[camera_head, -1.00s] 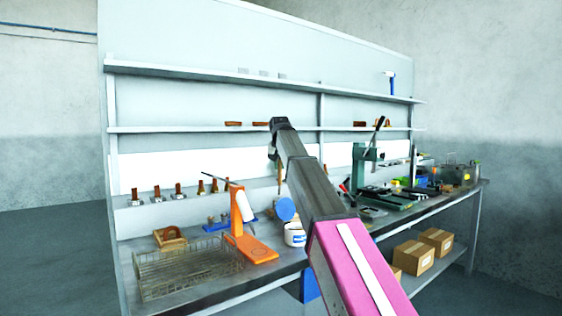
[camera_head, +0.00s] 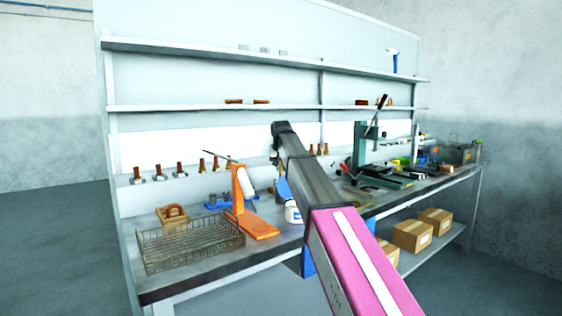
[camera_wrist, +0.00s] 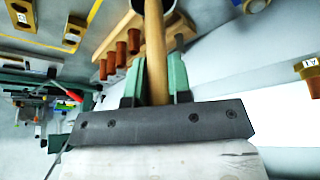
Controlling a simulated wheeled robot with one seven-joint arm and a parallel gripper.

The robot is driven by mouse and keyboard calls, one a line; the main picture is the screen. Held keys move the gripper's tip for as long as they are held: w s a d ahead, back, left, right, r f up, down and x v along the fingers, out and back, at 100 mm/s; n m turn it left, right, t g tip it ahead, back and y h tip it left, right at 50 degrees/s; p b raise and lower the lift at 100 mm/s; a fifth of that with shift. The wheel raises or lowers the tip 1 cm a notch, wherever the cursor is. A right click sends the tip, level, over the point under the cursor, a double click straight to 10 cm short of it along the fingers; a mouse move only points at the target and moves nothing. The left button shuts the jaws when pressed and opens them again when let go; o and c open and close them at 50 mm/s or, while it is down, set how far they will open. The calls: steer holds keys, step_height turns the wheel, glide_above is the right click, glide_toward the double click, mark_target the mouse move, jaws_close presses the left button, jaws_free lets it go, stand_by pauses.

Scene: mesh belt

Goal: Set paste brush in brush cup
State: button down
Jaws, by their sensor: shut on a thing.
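My gripper (camera_wrist: 155,88) shows in the wrist view with its green fingers closed on a round wooden handle, which I take for the paste brush (camera_wrist: 154,45). The handle runs up between the fingers to a dark, rounded part at the top edge, where the brush's far end is cut off. In the head view my gripper (camera_head: 274,155) is small and mostly hidden behind my arm, above the bench. A white tub (camera_head: 293,213) stands on the bench, partly behind my arm, with a blue disc (camera_head: 283,190) beside it. I cannot pick out the brush cup for certain.
A wire basket (camera_head: 190,243) and an orange stand (camera_head: 252,225) are on the bench's left part. A green press (camera_head: 361,150) stands to the right. Shelves (camera_head: 200,107) run along the back panel. Several wooden-handled stamps (camera_head: 158,173) line the ledge. Boxes (camera_head: 412,235) sit below.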

steer(key=shift+f, duration=0.95)
steer(key=c, duration=1)
jaws_free()
steer(key=shift+o, duration=0.2)
steer(key=shift+s, duration=0.15)
steer(key=s, duration=0.3)
steer(key=shift+s, duration=0.3)
steer(key=shift+r, duration=0.1)
